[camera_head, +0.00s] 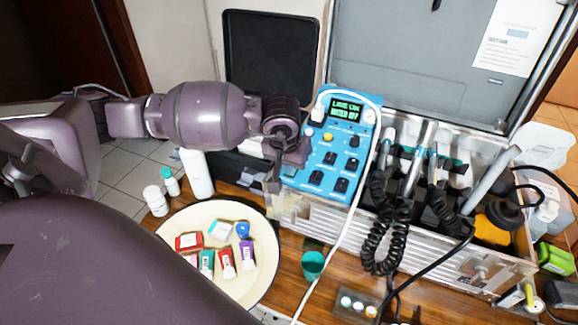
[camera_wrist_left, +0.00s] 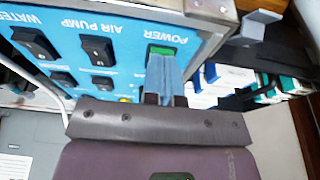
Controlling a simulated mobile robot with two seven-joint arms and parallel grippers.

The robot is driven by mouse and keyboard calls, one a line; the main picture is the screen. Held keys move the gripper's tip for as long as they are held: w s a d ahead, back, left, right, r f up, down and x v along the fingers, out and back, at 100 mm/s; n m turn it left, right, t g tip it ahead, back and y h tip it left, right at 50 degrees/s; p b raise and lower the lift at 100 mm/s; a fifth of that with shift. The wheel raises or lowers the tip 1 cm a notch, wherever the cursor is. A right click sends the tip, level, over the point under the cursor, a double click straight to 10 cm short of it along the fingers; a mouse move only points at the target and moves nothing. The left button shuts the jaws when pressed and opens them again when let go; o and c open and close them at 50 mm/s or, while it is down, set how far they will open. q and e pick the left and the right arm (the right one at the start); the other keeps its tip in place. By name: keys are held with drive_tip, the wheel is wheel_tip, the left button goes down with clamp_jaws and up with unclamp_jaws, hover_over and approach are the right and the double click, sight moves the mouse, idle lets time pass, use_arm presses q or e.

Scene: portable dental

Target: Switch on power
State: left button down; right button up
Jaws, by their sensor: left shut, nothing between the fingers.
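The blue control panel (camera_head: 318,172) stands tilted at the left end of the open metal case, with several black switches, a yellow knob and a screen (camera_head: 346,108) showing lit green text. The panel also fills the upper left of the left wrist view (camera_wrist_left: 68,32). There the switch marked POWER (camera_wrist_left: 160,50) shows green. My left gripper (camera_wrist_left: 166,72) is shut and empty, its tips at the switch's edge; I cannot tell whether they touch it. In the head view my left gripper (camera_head: 273,180) is at the panel's left edge, and the power switch is hidden. My right gripper is not in view.
The metal case (camera_head: 345,232) holds corded dental handpieces (camera_head: 412,165). A white cable (camera_head: 352,205) runs down across the panel's right side. White bottles (camera_head: 197,173) stand left.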

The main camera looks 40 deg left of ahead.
use_arm(q)
drive_tip(key=shift+w+a+r, duration=0.1)
drive_tip(key=shift+w+r, duration=0.1)
drive_tip(key=shift+w, duration=0.25)
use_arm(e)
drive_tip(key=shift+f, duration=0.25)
